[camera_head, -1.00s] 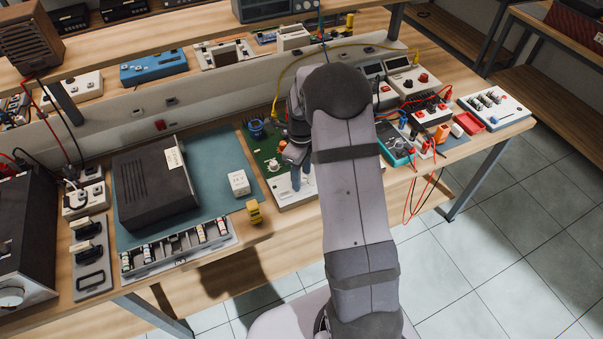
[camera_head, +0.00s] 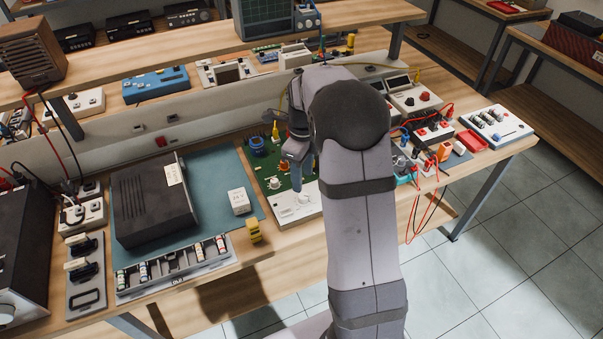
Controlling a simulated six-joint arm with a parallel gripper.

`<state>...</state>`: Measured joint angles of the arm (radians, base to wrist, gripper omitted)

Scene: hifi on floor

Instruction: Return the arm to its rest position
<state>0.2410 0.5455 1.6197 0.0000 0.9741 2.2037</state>
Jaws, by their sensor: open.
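My arm rises from the bottom of the head view and reaches over the front edge of the workbench (camera_head: 285,247). My gripper (camera_head: 301,180) shows only in part, to the left of the arm's rounded joint, with a finger pointing down above the green circuit board (camera_head: 262,168) and its white panel (camera_head: 290,208). It is open, and I see nothing held in it. The arm hides part of the gripper and the right side of the board. I cannot tell whether the fingertip touches the panel.
A black box (camera_head: 150,205) and a small white cube (camera_head: 239,200) sit on a blue-green mat (camera_head: 215,170). Meters with red leads (camera_head: 432,132) crowd the right. A raised shelf (camera_head: 190,45) runs behind. Open floor lies in front.

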